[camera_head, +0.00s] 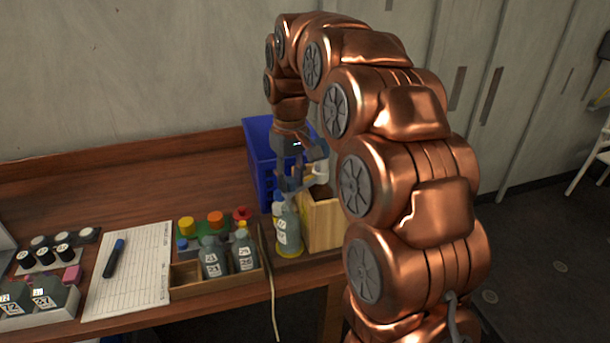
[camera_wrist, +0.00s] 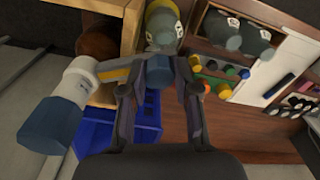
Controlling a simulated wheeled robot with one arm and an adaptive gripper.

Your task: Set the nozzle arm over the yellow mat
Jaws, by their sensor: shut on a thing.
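My gripper (camera_head: 288,184) points down at the right end of the bench. In the wrist view its fingertips (camera_wrist: 157,68) are closed about a blue-grey part (camera_wrist: 157,73); whether this is a bottle cap or part of the nozzle arm is unclear. A pale bottle (camera_head: 287,228) stands just below, with yellow at its base (camera_head: 280,264), perhaps the yellow mat. The yellow also shows in the wrist view (camera_wrist: 163,8). A white piece with a blue end (camera_wrist: 72,88), perhaps the nozzle arm's head, is left of the fingers, near a greyish-yellow bar (camera_wrist: 117,75).
A blue crate (camera_head: 259,150) stands behind the gripper and a wooden box (camera_head: 322,222) to its right. A wooden rack (camera_head: 210,282) with grey bottles, a paper sheet (camera_head: 130,265) with a pen (camera_head: 114,259) and small jars lie left. The bench's back left is clear.

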